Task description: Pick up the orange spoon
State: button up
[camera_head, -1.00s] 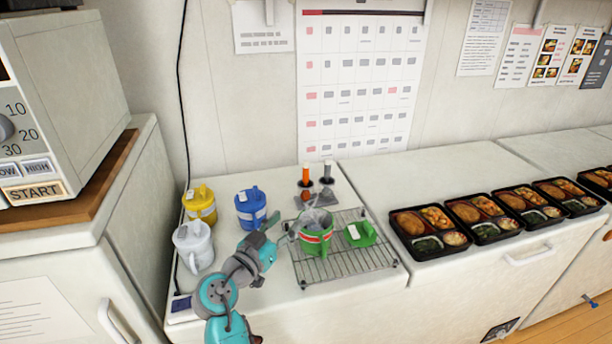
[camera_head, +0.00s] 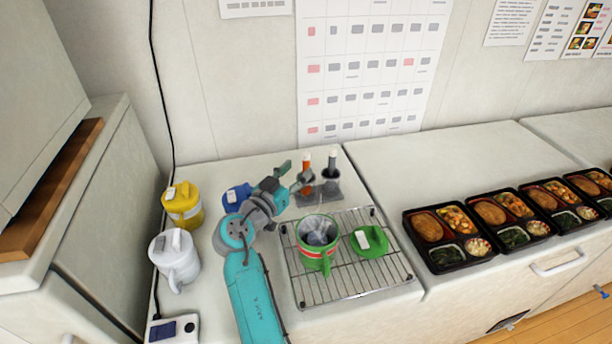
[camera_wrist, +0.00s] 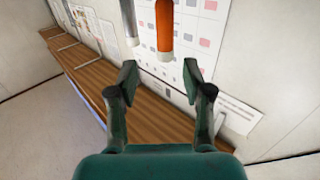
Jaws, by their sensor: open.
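The orange spoon (camera_head: 306,163) stands upright with its pale-tipped handle up, in a grey holder (camera_head: 334,198) at the back of the white counter. In the wrist view the orange handle (camera_wrist: 164,28) is ahead of my gripper (camera_wrist: 160,76), in line with the gap between its fingers, slightly toward the right. My gripper (camera_head: 296,176) is open and empty, just left of the spoon in the head view. The fingers do not appear to touch the handle. The lower part of the spoon is partly hidden by my gripper.
A grey-handled utensil (camera_head: 332,162) stands close on the right of the spoon; it also shows in the wrist view (camera_wrist: 127,22).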

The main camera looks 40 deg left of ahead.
aim_at(304, 161)
jog(key=shift+w+a+f, duration=0.1)
jog(key=shift+w+a, duration=0.1)
jog(key=shift+w, duration=0.9)
jog(key=shift+w+a+r, duration=0.1)
jog(key=shift+w+a, duration=0.1)
jog(key=shift+w, duration=0.85)
jog(key=shift+w+a+f, duration=0.1)
jog(key=shift+w+a, duration=0.1)
jog(key=shift+w, duration=0.9)
grip_shut()
